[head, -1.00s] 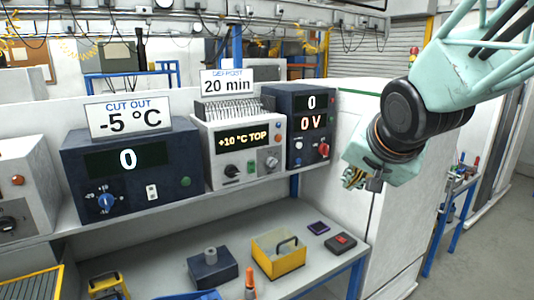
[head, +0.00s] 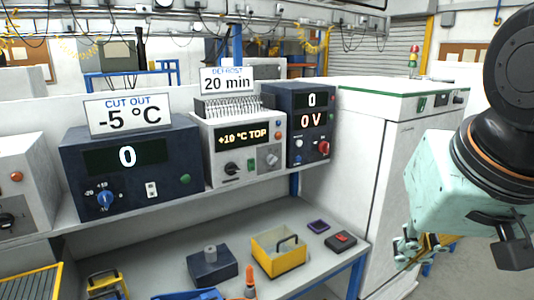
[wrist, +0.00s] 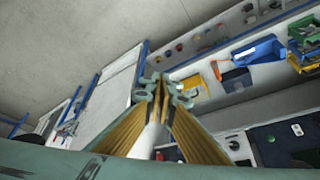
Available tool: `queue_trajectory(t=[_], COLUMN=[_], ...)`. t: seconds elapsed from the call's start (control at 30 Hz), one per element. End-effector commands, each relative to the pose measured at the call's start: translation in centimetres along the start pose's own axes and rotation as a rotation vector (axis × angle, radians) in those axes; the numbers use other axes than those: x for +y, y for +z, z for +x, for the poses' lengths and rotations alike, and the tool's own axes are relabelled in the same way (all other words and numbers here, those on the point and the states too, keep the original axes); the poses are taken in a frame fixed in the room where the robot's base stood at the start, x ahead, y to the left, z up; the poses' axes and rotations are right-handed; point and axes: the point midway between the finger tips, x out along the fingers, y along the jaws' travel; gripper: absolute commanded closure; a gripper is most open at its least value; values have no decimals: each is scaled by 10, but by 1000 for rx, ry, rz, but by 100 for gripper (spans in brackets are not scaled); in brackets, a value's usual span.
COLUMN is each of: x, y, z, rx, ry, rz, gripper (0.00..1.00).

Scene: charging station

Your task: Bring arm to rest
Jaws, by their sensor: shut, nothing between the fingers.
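My gripper (head: 408,252) is at the right of the head view, at the end of my pale green arm. It hangs in front of the white cabinet (head: 365,170), to the right of the workbench and clear of it. In the wrist view my gripper (wrist: 163,90) shows its yellow fingers converging, with the tips together and nothing between them. The arm's upper part runs out of the head view at the right edge.
The bench (head: 215,238) carries a dark block (head: 212,270), a yellow bin (head: 278,258) and a small dark red-topped item (head: 340,241). Instruments stand on the shelf above, including a dark box (head: 130,165). Open floor (head: 445,270) lies at the right.

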Motion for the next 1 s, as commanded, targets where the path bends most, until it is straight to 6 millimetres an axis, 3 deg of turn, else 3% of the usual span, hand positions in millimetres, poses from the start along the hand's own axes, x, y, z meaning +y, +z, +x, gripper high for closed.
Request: queue_trajectory(t=[0.2,0.4,0.6,1.0], x=[3,4,4,3], y=[54,89,102,102], z=[-19,-31,-34,-35], rx=[-71,-119,-138,-138], ry=[-14,-31,-38,-39], rz=[-88,-148,-173,-173], gripper=[100,100,100,100])
